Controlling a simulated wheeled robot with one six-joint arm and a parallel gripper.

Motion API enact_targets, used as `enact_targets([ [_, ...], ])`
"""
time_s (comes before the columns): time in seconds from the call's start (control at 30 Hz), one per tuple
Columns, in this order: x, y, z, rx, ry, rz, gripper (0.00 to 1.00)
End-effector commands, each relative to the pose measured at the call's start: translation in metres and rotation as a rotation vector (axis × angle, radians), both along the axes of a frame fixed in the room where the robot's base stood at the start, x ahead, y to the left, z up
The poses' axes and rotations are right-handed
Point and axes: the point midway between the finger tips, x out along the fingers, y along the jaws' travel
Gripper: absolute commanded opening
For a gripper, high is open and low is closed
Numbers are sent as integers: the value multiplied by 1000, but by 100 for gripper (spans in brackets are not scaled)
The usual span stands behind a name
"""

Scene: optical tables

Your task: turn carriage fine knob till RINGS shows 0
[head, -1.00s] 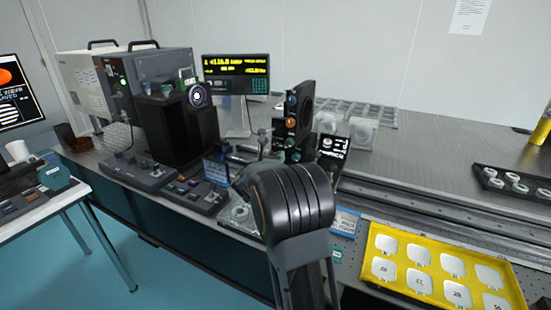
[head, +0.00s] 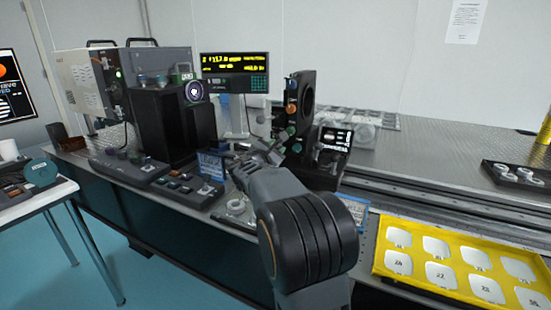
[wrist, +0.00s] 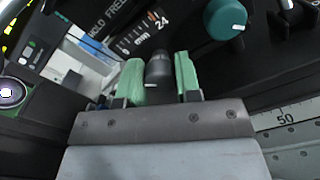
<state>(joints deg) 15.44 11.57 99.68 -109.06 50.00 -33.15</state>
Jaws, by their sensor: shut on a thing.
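In the wrist view my gripper (wrist: 158,82) has its two green pads on either side of a small dark knob (wrist: 158,68), closed on it. A white mark shows on the knob's near side. I cannot read a label naming it. In the head view my gripper (head: 262,152) reaches the black carriage stand (head: 304,100); the knob is hidden there. A small dark screen (head: 334,140) with white lines stands right of the carriage, and a larger display (head: 235,73) with yellow text stands behind. I cannot make out a RINGS value.
A teal knob (wrist: 226,18) sits close to the right of my gripper, and a mm scale (wrist: 143,32) lies beyond. A black box with a lens (head: 194,92) stands left of the carriage. A yellow tray (head: 380,262) of white plates lies at front right.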

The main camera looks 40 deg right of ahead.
Motion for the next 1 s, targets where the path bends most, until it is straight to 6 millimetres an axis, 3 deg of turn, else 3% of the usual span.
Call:
enact_targets([
  [0.77, 1, 1, 1, 49, -94, 5, 8],
  [0.8, 1, 1, 1, 49, -93, 5, 32],
  [1.0, 1, 0, 1, 50, -93, 2, 51],
])
